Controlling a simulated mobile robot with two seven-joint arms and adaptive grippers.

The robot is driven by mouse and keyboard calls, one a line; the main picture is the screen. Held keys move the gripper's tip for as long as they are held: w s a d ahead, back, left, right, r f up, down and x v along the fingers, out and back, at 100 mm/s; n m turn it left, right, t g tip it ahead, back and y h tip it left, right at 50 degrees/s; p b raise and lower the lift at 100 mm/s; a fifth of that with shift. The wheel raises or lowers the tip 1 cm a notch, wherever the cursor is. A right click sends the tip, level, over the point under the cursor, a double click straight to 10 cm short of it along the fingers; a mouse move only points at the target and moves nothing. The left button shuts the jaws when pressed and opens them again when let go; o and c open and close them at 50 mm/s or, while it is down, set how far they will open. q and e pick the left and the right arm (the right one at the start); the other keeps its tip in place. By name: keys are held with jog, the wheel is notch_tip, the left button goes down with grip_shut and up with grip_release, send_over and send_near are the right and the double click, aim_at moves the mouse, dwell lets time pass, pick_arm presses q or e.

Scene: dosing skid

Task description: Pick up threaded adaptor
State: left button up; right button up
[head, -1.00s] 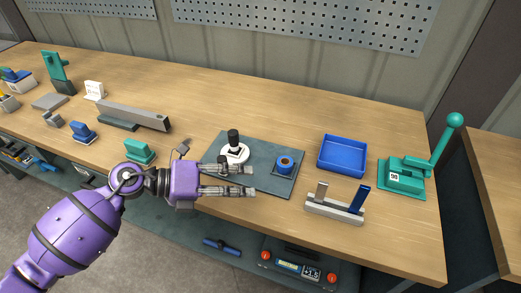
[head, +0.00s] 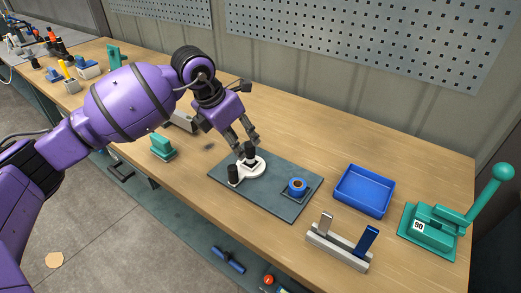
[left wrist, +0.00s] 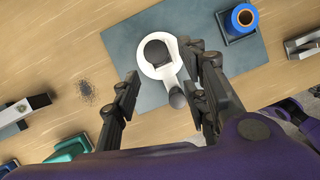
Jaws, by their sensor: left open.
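On a dark mat (head: 277,205) stands a white ring-shaped piece (head: 258,172) with a black cylinder (head: 250,155) upright in its ring and a second black cylinder (head: 233,175) at its handle end. A blue ring with a copper-coloured core (head: 297,187) sits on a small dark base on the same mat. I cannot tell for sure which of these is the threaded adaptor. My left gripper (head: 246,142) is open and empty, pointing down close above the black cylinder in the ring. In the left wrist view, its fingers (left wrist: 164,72) lie either side of the white piece, with the blue ring (left wrist: 241,18) outside them.
A blue tray (head: 364,191), a grey stand with two upright tabs (head: 338,247) and a green lever press (head: 432,232) stand to the right. A green block (head: 161,147) is left of the mat. Bare wood lies behind the mat.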

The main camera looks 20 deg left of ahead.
aim_at(246, 144)
pick_arm(q)
jog(key=x, duration=0.2)
jog(key=shift+w+d+f, duration=0.15)
jog(key=shift+w+f, duration=0.1)
jog(key=shift+w, duration=0.2)
jog(key=x, duration=0.3)
jog(key=shift+w+d+f+p, duration=0.1)
jog(key=shift+w+f+p, duration=0.15)
jog(key=shift+w, duration=0.2)
jog(key=shift+f, duration=0.15)
jog(key=shift+c, duration=0.7)
jog(key=c, duration=0.8)
grip_shut()
pick_arm(e)
jog(key=shift+d+r, duration=0.15)
jog(key=shift+r, duration=0.15)
jog(key=shift+f, duration=0.1)
